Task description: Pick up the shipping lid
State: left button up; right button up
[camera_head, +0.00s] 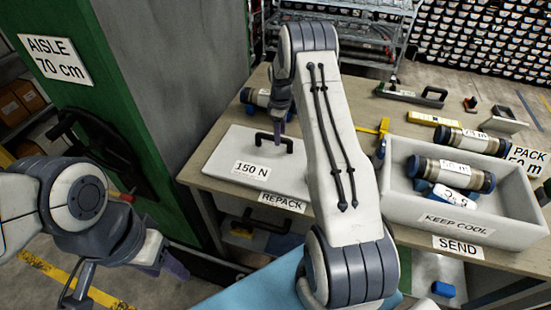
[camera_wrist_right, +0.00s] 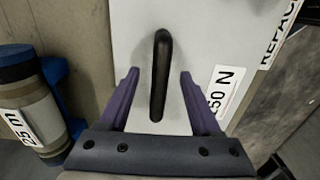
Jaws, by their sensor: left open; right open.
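The shipping lid (camera_head: 225,160) is a flat pale slab with a black bar handle (camera_head: 274,142) and a "150 N" label, lying on the left part of the table. In the right wrist view the lid (camera_wrist_right: 205,30) fills the middle, with its dark handle (camera_wrist_right: 160,75) between my right gripper's purple fingers (camera_wrist_right: 160,78). My right gripper (camera_head: 279,118) is open above the handle, gap visible on both sides. My right arm hides part of the lid's right side. My left gripper (camera_head: 172,268) is open and empty, low at the left, off the table.
A pale open box (camera_head: 460,228) labelled "KEEP COOL" holds a core cylinder (camera_head: 455,173). Another cylinder (camera_head: 472,141) lies behind it. A liner cylinder (camera_wrist_right: 30,105) lies beside the lid. A green post (camera_head: 150,100) stands left of the table.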

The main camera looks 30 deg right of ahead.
aim_at(275, 155)
jog(key=shift+f+p, duration=0.35)
jog(key=shift+f, duration=1.15)
jog(key=shift+s, duration=0.1)
grip_shut()
jog(key=shift+r, duration=0.1)
